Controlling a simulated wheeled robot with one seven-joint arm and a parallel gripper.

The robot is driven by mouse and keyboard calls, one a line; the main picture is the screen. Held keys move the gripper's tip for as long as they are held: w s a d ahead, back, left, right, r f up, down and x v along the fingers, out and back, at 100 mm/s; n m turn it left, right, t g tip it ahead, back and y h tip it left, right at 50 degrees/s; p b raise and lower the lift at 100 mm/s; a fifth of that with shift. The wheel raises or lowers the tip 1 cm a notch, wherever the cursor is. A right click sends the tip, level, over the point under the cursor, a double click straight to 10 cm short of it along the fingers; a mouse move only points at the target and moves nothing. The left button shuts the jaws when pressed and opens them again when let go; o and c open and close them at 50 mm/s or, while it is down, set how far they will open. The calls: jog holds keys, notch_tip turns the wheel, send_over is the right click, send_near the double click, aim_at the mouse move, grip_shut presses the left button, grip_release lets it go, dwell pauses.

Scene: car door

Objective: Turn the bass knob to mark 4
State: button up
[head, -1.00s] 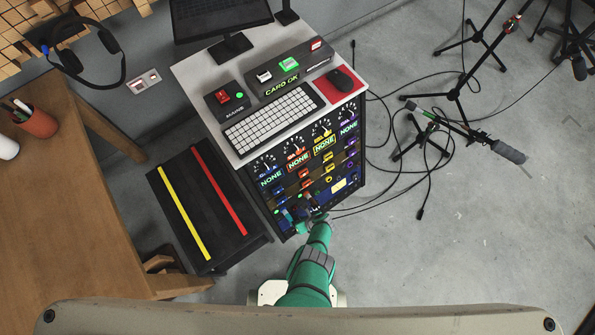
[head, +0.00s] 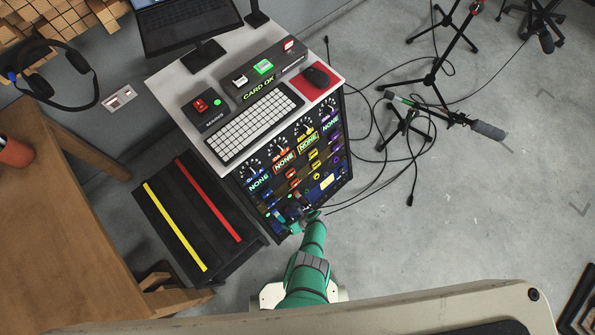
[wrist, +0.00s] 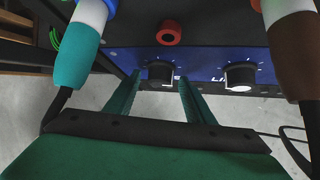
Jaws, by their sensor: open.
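In the wrist view, a blue panel carries two black knobs with white tick marks. The left knob (wrist: 160,72) is behind and between the fingertips of my gripper (wrist: 159,80). My gripper is open; I cannot tell whether either finger touches the knob. The right knob (wrist: 239,74) stands clear of the fingers, with part of a white label beside it. I cannot read which one is the bass knob, nor its setting. In the head view, my gripper (head: 300,212) is at the lower front of the rack (head: 305,152), and its arm hides the low knobs.
A teal-and-white plug (wrist: 80,50) hangs left of my fingers and a brown-and-white plug (wrist: 297,50) hangs right. A red ring socket (wrist: 168,32) is above the left knob. A black step (head: 200,215) with yellow and red strips stands left of the rack.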

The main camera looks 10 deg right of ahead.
jog(key=v, duration=1)
jog(key=shift+s+a, duration=0.1)
dwell(0.7)
